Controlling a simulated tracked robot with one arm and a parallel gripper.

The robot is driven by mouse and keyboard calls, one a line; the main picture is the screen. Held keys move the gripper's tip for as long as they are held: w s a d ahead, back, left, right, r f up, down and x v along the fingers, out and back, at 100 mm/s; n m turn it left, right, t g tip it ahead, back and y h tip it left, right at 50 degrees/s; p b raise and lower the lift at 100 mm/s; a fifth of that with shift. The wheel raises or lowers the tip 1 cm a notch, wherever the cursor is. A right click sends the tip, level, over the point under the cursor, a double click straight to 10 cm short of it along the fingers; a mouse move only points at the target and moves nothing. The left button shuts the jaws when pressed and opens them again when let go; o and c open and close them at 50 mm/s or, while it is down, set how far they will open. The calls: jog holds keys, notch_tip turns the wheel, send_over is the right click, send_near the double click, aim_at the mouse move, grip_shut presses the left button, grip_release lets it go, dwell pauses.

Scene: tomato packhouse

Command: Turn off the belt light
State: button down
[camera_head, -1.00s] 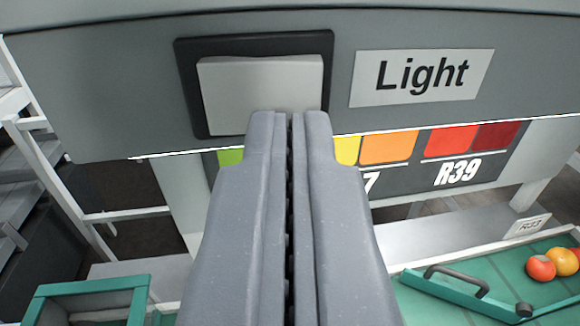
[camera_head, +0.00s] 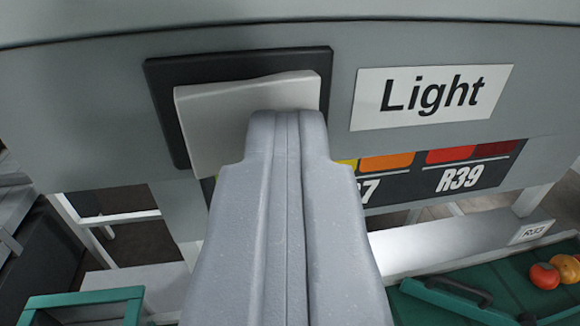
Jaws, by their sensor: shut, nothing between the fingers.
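The light switch has a pale grey rocker (camera_head: 215,112) in a black frame (camera_head: 165,105) on a grey panel, left of a white label reading "Light" (camera_head: 432,97). The rocker sits tilted, with its lower left edge standing out from the frame. My gripper (camera_head: 287,118) is shut and empty. Its fingertips overlap the lower right part of the rocker and seem to be at its face; they hide that part, so I cannot tell for sure whether they touch.
Below the panel is a colour strip marked "R39" (camera_head: 460,178). The panel's face around the switch is clear.

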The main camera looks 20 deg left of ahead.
jog(key=s+d+b, duration=0.2)
jog(key=s+d, duration=0.7)
jog(key=s, duration=0.1)
jog(key=shift+s+b, duration=0.35)
dwell(0.3)
jog(key=s+d+r+m+h+b, duration=0.2)
jog(key=s+d+r+h, duration=0.2)
jog(key=s+d+r, duration=0.5)
jog(key=s+a+r+m+h+b, duration=0.1)
jog(key=s+r, duration=0.3)
jog(key=s, duration=0.2)
jog(key=s+a+r+m+g+h+b, duration=0.1)
jog(key=s+r, duration=0.3)
jog(key=s, duration=0.2)
jog(key=shift+s+a+r+g, duration=0.25)
jog(key=shift+s+g, duration=0.05)
